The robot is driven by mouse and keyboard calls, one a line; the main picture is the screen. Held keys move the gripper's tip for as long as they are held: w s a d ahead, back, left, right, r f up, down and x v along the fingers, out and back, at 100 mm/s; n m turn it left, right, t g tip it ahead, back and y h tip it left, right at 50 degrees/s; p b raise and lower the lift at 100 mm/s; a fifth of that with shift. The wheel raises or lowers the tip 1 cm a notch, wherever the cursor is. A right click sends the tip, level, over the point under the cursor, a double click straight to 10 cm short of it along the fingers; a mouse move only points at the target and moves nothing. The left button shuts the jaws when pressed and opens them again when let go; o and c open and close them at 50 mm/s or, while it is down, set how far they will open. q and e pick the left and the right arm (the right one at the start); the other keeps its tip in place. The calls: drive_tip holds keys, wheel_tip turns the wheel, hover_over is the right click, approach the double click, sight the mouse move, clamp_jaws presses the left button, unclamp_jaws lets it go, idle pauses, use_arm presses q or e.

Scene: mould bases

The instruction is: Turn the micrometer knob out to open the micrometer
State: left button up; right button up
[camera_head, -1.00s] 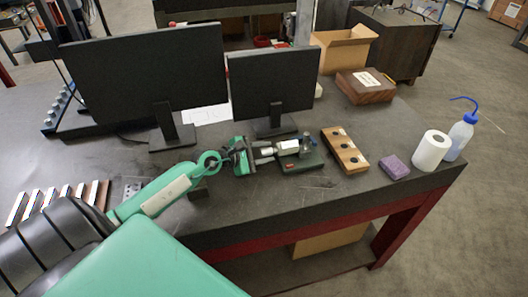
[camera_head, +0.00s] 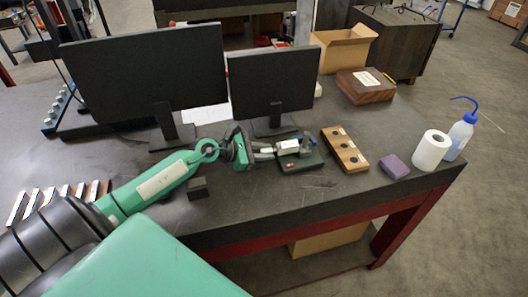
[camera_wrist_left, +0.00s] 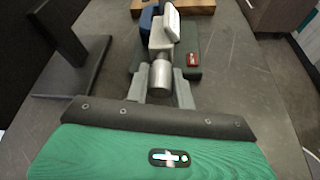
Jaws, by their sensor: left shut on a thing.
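The micrometer (camera_head: 288,147) lies level in a stand with a dark green base (camera_head: 301,163), in front of the smaller monitor. In the left wrist view the micrometer's silver knob (camera_wrist_left: 160,76) points toward me, with its white part (camera_wrist_left: 172,22) and the green base (camera_wrist_left: 190,72) beyond. My left gripper (camera_head: 266,152) reaches in from the left at the knob end. In the left wrist view its fingers (camera_wrist_left: 161,86) lie on both sides of the knob, shut on it. The fingers partly hide the knob in the head view. My right gripper is not in view.
Two monitors (camera_head: 150,80) stand behind my left arm. A wooden block with dark holes (camera_head: 344,150), a purple block (camera_head: 396,166), a white roll (camera_head: 432,151) and a wash bottle (camera_head: 460,137) stand to the right. A small dark block (camera_head: 198,188) lies in front of my arm.

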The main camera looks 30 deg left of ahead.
use_arm(q)
drive_tip(key=n+g+h+b, duration=0.1)
drive_tip(key=n+b, duration=0.1)
drive_tip(key=n, duration=0.1)
drive_tip(key=shift+h, duration=0.4)
drive_tip(key=shift+n+g, duration=0.3)
drive_tip(key=o, duration=1)
drive_tip(key=shift+s+a+b, duration=0.3)
drive_tip(key=shift+s+a, duration=0.05)
drive_tip(key=shift+a, duration=0.05)
drive_tip(key=b+v, duration=0.3)
drive_tip(key=v, duration=1)
drive_tip(key=shift+w+r, duration=0.1)
drive_tip(key=shift+w, duration=0.1)
